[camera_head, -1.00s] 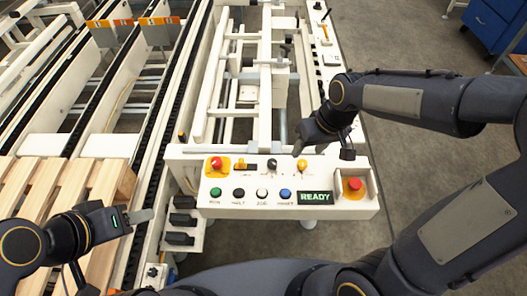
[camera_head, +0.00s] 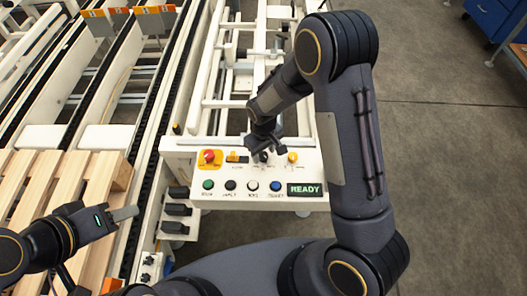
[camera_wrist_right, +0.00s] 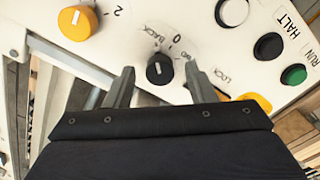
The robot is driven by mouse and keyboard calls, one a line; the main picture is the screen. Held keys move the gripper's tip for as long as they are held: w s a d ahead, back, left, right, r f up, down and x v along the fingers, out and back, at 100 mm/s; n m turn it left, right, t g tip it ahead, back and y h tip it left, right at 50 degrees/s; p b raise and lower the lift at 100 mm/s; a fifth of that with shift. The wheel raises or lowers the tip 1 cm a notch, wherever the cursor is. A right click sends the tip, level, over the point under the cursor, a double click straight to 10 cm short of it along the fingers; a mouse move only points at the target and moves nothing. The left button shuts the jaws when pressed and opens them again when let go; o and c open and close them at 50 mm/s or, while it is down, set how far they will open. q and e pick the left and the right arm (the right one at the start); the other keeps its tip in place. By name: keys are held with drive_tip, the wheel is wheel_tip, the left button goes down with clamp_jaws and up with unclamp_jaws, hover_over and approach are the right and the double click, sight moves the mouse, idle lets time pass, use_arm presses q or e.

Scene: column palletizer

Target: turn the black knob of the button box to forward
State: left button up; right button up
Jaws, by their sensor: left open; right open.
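The button box (camera_head: 214,201) is a white panel in front of me, with a green READY display (camera_head: 304,190). Its black knob (camera_wrist_right: 160,68) sits between the two finger tips of my right gripper (camera_wrist_right: 159,76) in the right wrist view; both jaws stand apart from it. BACK and 0 are readable beside the knob; a third label is partly hidden. A small white mark shows on the knob. In the head view, my right gripper (camera_head: 265,148) is over the knob and partly hides it. My left gripper (camera_head: 122,214) is open and empty, left of the box.
A yellow knob (camera_wrist_right: 77,22) stands beside the black one, and a red button (camera_head: 209,158) on yellow is at the panel's left. Several round buttons line the front. A wooden pallet (camera_head: 66,180) lies left.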

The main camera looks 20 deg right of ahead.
drive_tip(key=shift+f, duration=0.4)
drive_tip(key=c, duration=1)
drive_tip(key=shift+o, duration=0.2)
